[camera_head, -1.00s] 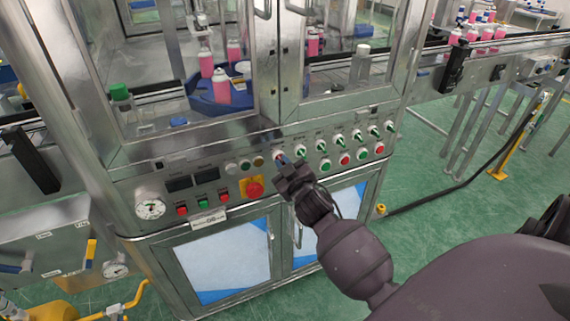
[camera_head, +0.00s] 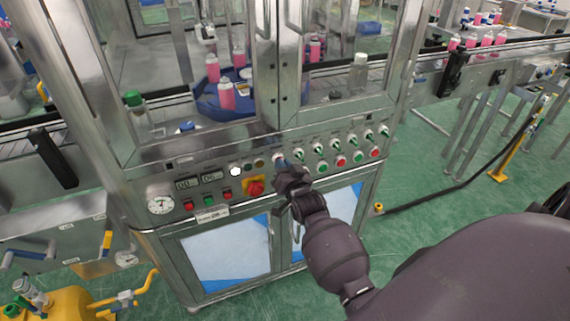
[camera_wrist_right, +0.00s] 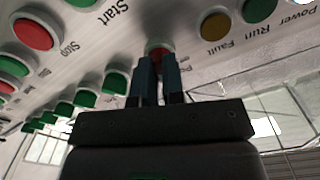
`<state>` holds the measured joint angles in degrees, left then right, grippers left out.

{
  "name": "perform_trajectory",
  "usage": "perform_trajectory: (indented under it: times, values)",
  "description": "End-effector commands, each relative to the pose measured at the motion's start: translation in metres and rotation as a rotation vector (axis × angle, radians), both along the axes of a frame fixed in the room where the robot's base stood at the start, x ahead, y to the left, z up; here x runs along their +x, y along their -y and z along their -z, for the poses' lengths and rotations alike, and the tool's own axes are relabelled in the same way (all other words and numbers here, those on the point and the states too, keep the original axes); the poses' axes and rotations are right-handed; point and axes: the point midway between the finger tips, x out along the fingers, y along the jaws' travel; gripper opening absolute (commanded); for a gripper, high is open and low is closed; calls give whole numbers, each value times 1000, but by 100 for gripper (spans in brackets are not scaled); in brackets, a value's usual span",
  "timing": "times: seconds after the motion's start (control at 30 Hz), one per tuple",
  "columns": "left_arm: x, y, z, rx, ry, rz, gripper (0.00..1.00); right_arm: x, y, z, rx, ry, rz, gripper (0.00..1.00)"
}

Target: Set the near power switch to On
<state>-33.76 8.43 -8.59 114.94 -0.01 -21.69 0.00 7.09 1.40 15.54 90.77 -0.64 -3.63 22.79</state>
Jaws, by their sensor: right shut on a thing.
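The near power switch (camera_head: 279,157) is a knob on the sloped front control panel of the steel machine, largely covered by my right gripper in the head view. My right gripper (camera_head: 283,165) is at the panel, its fingers on this switch. In the right wrist view the two dark blue fingers (camera_wrist_right: 159,72) are shut on the switch's red knob (camera_wrist_right: 158,51), one on each side. A label beside it is partly hidden by a finger. The knob's exact angle is hard to tell. A white lamp (camera_head: 235,171) on the panel is lit and two displays (camera_head: 198,182) show digits. My left gripper is not in view.
A yellow plate with a red knob (camera_head: 255,187) is left of my gripper. A row of green knobs and red and green buttons (camera_head: 340,160) runs to the right. A gauge (camera_head: 160,204) is at the panel's left. Glass doors rise above.

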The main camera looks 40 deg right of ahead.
Motion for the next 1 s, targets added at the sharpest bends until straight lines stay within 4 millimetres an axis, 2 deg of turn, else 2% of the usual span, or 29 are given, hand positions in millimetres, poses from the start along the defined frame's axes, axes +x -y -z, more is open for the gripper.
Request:
perform_trajectory:
  times: [0.13,0.33,0.87,0.9,1.0]
  values:
    - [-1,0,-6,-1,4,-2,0,0,0,-1,76,18,0,0]
    - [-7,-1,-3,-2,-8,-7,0,0,0,0,138,31,0,0]
    - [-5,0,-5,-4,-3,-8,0,0,0,1,162,37,0,0]
    - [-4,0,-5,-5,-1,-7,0,0,0,1,162,37,0,13]
    - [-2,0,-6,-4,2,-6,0,0,0,1,161,36,0,28]
